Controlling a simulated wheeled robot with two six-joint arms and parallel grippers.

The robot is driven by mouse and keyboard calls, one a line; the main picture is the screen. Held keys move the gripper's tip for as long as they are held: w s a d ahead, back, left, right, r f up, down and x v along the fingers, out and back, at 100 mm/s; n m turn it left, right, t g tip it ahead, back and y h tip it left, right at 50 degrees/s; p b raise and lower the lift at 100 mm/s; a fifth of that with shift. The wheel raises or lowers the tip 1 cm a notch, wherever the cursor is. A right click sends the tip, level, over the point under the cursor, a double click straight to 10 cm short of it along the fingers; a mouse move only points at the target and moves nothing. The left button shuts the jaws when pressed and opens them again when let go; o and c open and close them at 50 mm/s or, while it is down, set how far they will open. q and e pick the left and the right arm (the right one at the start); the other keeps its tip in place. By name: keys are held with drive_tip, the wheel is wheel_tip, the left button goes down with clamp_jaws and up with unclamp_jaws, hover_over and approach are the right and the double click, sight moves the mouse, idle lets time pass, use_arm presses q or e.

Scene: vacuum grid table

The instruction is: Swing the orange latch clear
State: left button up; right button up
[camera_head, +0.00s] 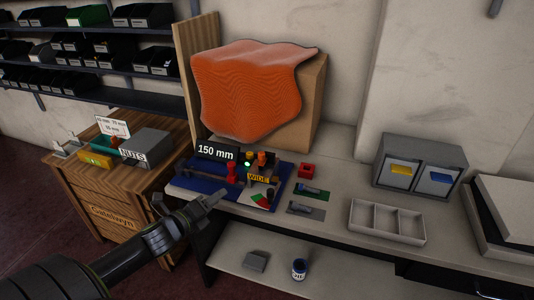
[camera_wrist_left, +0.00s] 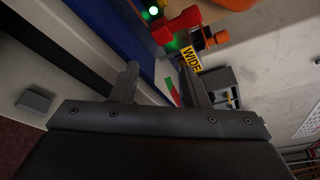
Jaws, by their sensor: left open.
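A small orange piece (camera_head: 262,157), which looks like the latch, stands at the back of the fixture on a blue mat (camera_head: 208,190). In the left wrist view an orange part (camera_wrist_left: 221,37) shows near the top, beside a red part (camera_wrist_left: 181,24) and a yellow WIDE label (camera_wrist_left: 191,59). My left gripper (camera_head: 219,196) is at the mat's front edge, short of the fixture and apart from the latch. In the left wrist view its two fingers (camera_wrist_left: 160,76) stand apart with nothing between them. The latch's pivot cannot be made out. My right gripper is not in view.
A red block (camera_head: 306,171) and a grey three-part tray (camera_head: 387,221) lie to the right. An orange cloth (camera_head: 245,90) drapes over a box behind. Bare tabletop shows around the tray.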

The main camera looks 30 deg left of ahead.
sight(264, 154)
use_arm(q)
drive_tip(key=shift+w+a+r+m+g+h, duration=0.25)
drive_tip(key=shift+w+a+r+m+h, duration=0.45)
drive_tip(key=shift+r+m+h, duration=2.55)
drive_tip(key=shift+w+a+r+m+g+h, duration=0.3)
drive_tip(key=shift+w+r+m+h, duration=0.8)
drive_tip(key=shift+m, duration=4.25)
drive_tip(key=p+x, duration=0.2)
drive_tip(key=x, duration=1.3)
drive_tip(key=shift+r+p, duration=0.1)
drive_tip(key=shift+p, duration=0.2)
drive_tip(key=shift+w+d, duration=0.3)
drive_tip(key=shift+w, duration=0.1)
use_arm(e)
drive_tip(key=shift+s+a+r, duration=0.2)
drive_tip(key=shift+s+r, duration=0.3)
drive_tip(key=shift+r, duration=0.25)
use_arm(q)
clamp_jaws()
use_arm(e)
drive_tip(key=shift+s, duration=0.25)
